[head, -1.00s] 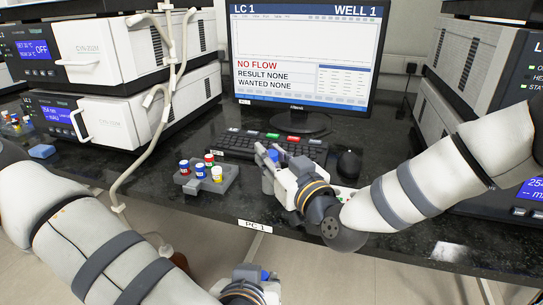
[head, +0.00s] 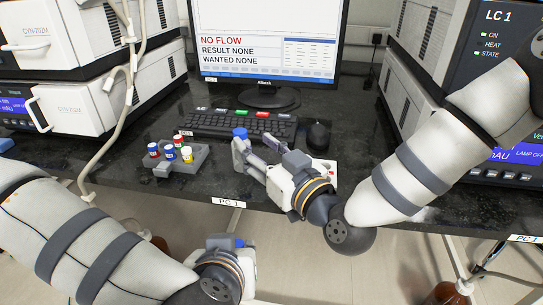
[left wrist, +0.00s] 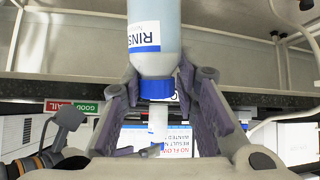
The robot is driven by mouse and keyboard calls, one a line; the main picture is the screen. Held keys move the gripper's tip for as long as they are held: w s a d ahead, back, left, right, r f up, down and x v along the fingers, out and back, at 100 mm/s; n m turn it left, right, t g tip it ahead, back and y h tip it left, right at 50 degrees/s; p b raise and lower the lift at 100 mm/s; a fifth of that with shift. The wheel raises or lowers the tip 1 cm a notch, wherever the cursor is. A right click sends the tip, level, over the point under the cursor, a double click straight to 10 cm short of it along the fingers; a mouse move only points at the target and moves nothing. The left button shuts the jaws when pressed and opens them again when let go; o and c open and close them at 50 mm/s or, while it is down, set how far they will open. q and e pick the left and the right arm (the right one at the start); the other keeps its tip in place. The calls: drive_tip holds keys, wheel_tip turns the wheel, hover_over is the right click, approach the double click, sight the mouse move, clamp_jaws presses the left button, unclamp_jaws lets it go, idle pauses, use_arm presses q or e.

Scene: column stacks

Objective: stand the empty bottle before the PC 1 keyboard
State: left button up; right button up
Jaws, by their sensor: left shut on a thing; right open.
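A small bottle with a blue cap (head: 240,133) stands upright on the bench before the PC 1 keyboard (head: 225,124); I cannot see whether it is empty. My right gripper (head: 257,153) is open, its fingertips close beside this bottle, at its right. My left gripper (head: 232,245) is low, in front of the bench edge, and shut on another blue-capped bottle. In the left wrist view, which is upside down, that rinse bottle (left wrist: 152,55) has a pale blue body and a label reading RINSE, and the jaws (left wrist: 157,92) close around its cap end.
A grey rack (head: 195,158) with several coloured-cap vials sits left of the keyboard. A mouse (head: 318,135) is at its right, and the monitor (head: 268,50) stands behind. Instrument stacks flank both sides, and a pale tube hangs at the left. The PC 1 label (head: 229,201) marks the bench edge.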

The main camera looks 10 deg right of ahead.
use_arm(q)
drive_tip(key=shift+r, duration=0.3)
use_arm(e)
drive_tip(key=v, duration=0.5)
